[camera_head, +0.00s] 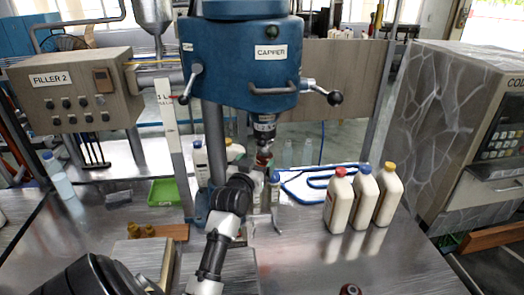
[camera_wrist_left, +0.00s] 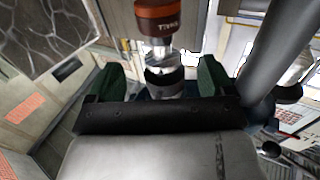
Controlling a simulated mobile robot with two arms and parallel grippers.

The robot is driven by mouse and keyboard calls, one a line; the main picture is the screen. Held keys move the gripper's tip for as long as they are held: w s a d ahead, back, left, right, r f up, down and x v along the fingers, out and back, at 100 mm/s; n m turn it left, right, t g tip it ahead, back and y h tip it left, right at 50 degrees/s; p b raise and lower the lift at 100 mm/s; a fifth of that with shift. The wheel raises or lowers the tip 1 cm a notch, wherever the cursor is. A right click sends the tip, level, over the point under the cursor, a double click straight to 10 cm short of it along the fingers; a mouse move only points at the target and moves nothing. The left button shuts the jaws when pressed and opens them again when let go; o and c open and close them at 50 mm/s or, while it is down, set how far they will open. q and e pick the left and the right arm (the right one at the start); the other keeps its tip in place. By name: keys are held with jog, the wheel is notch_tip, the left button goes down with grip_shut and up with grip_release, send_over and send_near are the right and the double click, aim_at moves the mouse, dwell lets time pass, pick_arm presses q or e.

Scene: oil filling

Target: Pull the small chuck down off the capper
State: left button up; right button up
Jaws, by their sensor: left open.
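The blue capper (camera_head: 240,62) stands at the middle back, with its metal spindle (camera_head: 264,128) hanging below the head. My left gripper (camera_head: 262,166) is raised just under the spindle, and my wrist hides part of that area. In the left wrist view, the open green fingers of this gripper (camera_wrist_left: 160,82) stand either side of a grey-and-dark round piece (camera_wrist_left: 164,82), with gaps visible. An orange-brown labelled cylinder (camera_wrist_left: 160,20) is in line beyond it. I cannot tell which of these is the small chuck. My right gripper is not in view.
Several bottles stand around: three cream ones (camera_head: 364,197) on the right, others behind my wrist. A green tray (camera_head: 164,191) and a filler box (camera_head: 75,92) are at left. The capper's column (camera_head: 214,140) is close left of my gripper. The bench's right front is mostly clear.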

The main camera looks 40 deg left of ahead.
aim_at(263, 153)
pick_arm(q)
jog(key=p+x, duration=0.1)
jog(key=x, duration=0.5)
jog(key=shift+w+a+f, duration=0.1)
jog(key=shift+a, duration=0.05)
jog(key=shift+w+a, duration=0.15)
jog(key=shift+w, duration=0.4)
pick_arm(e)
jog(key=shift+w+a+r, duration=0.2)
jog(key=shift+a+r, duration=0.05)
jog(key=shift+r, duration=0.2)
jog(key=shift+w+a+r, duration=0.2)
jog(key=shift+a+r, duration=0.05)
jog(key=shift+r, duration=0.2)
pick_arm(q)
jog(key=shift+a, duration=0.1)
jog(key=shift+c, duration=0.2)
jog(key=c, duration=0.9)
jog(key=o, duration=1)
jog(key=shift+o, duration=0.2)
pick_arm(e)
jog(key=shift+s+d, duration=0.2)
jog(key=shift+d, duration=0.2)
pick_arm(q)
jog(key=shift+f, duration=0.1)
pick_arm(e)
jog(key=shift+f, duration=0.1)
